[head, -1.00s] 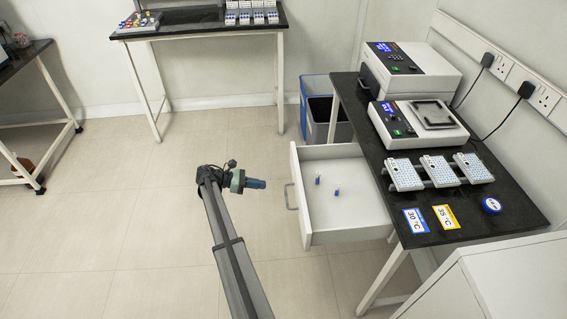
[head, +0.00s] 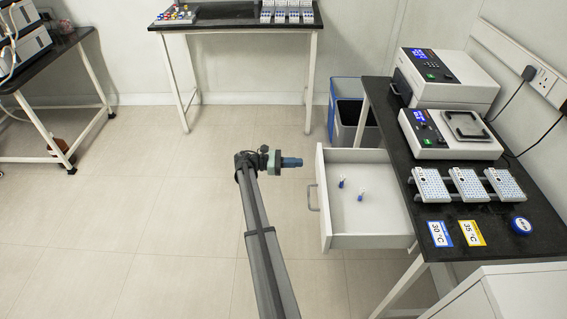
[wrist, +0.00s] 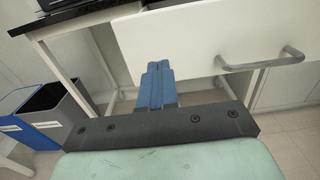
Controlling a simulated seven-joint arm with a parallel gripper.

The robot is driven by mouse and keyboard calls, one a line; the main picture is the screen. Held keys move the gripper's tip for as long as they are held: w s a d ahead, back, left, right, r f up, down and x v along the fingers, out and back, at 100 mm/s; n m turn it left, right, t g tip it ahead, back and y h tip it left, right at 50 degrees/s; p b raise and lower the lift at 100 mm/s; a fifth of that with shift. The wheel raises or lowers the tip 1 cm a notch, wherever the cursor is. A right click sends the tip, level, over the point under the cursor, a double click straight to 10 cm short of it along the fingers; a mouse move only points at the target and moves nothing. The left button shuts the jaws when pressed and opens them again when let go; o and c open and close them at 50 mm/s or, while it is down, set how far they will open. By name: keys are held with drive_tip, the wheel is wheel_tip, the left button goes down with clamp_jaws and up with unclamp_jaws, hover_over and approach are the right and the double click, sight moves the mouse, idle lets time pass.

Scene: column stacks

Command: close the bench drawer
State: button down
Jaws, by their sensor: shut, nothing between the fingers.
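The bench drawer (head: 375,222) is white and stands pulled out to the left from under the black-topped bench (head: 500,232). Its metal bar handle (head: 312,198) is on the left front face and shows in the wrist view (wrist: 270,62) to the right. Two small blue-capped tubes (head: 342,182) stand or lean inside the drawer. My gripper (head: 300,162) is shut and empty, its blue fingers pointing right. It is left of the drawer, near the far end of the front face. In the wrist view the fingertips (wrist: 157,68) appear just left of the drawer front (wrist: 190,35); contact is not visible.
Blue and grey bins (head: 350,112) stand behind the drawer by the bench. Two instruments, several tube racks (head: 470,184) and labels sit on the bench. A white cabinet (head: 530,292) is at the front right. Open floor (head: 170,200) lies to the left.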

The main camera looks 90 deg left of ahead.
sight(339, 170)
drive_tip(key=shift+w, duration=2.55)
drive_tip(key=w, duration=2.7)
drive_tip(key=shift+w, duration=0.1)
drive_tip(key=shift+w, duration=0.15)
drive_tip(key=shift+r, duration=0.1)
drive_tip(key=s, duration=1.5)
